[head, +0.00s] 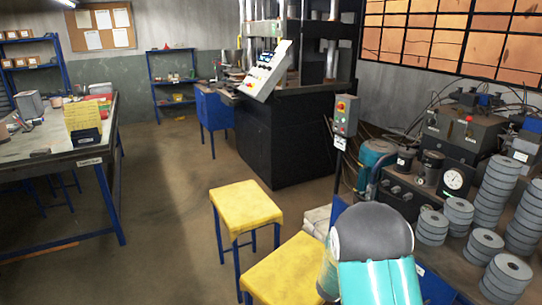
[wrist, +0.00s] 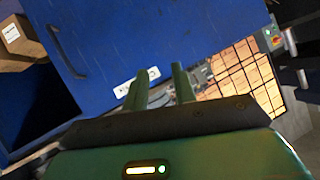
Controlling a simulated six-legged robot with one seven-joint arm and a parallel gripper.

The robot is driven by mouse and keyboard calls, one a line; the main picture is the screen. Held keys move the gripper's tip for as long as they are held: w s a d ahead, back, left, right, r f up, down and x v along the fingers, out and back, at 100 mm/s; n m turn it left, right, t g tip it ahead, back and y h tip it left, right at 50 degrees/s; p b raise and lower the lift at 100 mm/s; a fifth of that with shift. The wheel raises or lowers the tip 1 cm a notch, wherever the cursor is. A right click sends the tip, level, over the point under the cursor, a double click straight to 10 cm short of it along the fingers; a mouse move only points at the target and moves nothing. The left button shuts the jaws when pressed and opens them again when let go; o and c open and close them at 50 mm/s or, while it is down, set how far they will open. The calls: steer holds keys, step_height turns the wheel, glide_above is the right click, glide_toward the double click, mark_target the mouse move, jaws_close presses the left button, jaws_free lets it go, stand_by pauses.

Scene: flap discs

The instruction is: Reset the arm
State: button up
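My gripper (wrist: 160,90) shows in the wrist view as two green fingers standing apart with an empty gap between them. Beyond the fingers is a blue panel (wrist: 150,35) with a white label (wrist: 137,82) and a handle. The view is tilted. In the head view, my teal and dark grey arm rises at the bottom right, in front of the yellow stools and the grey disc stacks. The gripper itself is hidden in the head view.
Two yellow-topped stools (head: 246,206) (head: 285,272) stand left of my arm. Stacks of grey flap discs (head: 487,195) fill the bench at right. A large black press (head: 290,135) stands behind, with a control box (head: 345,115) on a post. Open floor lies at centre left, beside a workbench (head: 60,150).

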steer(key=s+a+r+n+y, duration=0.45)
steer(key=a+r, duration=0.25)
steer(key=r, duration=0.4)
steer(key=s+a+r+n+y, duration=0.35)
steer(key=a+r+y, duration=0.2)
steer(key=r, duration=0.45)
steer(key=s+r+n+g, duration=0.1)
steer(key=s+r+n, duration=0.1)
steer(key=s, duration=1.1)
steer(key=s+r+n+g+h, duration=0.1)
steer(key=s+r, duration=0.3)
steer(key=s, duration=0.8)
steer(key=shift+s+a+n+g, duration=0.2)
steer(key=shift+s+n+g, duration=0.2)
steer(key=shift+n+g, duration=0.35)
steer(key=shift+d, duration=0.1)
